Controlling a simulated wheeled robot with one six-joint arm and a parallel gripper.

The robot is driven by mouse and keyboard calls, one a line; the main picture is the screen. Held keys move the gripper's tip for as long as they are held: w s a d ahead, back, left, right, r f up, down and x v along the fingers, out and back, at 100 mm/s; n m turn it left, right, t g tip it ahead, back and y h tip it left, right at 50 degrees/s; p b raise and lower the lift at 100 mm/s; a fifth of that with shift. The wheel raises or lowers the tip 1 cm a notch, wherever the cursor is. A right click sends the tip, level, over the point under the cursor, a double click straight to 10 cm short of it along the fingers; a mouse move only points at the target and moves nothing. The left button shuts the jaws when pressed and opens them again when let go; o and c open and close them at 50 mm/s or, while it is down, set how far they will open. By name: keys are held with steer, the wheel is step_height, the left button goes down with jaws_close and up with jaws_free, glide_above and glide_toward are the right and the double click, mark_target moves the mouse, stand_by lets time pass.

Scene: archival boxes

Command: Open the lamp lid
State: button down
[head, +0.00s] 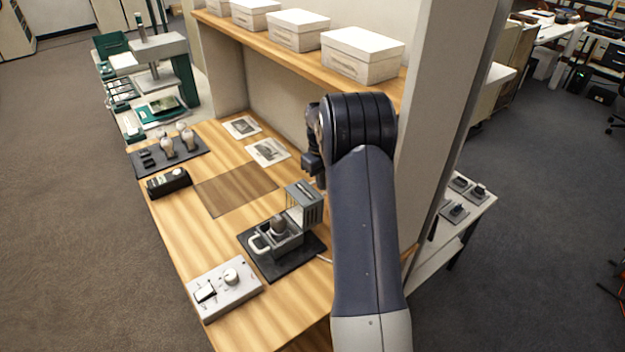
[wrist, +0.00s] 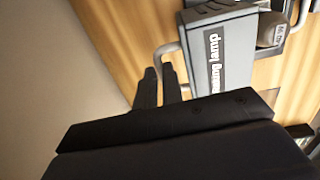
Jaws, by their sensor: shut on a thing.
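The lamp unit (head: 283,240) sits on a dark mat on the wooden table, with a rounded bulb (head: 278,226) showing in it. Its grey lid (head: 304,208) stands raised at the unit's right side, roughly upright. In the wrist view the lid (wrist: 222,55) bears a label ending in "lamp", and a grey loop handle (wrist: 166,51) sticks out from it. My gripper (wrist: 160,84) is at this handle, its dark fingers shut on it. In the head view my arm hides most of the gripper.
A control box (head: 225,286) with a knob stands at the front of the table. A black device (head: 169,182) and a dark tray (head: 197,160) lie at the left. A shelf with white boxes (head: 362,54) overhangs the back. A pillar (head: 440,130) stands close to my arm.

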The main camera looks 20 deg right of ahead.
steer(key=shift+w+d+f, duration=0.1)
steer(key=shift+d+f, duration=0.1)
steer(key=shift+d, duration=0.2)
steer(key=shift+w+d+f, duration=0.1)
steer(key=shift+d+f, duration=0.05)
steer(key=shift+d, duration=0.25)
steer(key=c, duration=1.9)
jaws_free()
steer(key=shift+s+r, duration=0.1)
steer(key=shift+r, duration=0.1)
steer(key=shift+c, duration=0.2)
steer(key=o, duration=0.4)
steer(key=shift+a+f, duration=0.1)
steer(key=shift+a, duration=0.15)
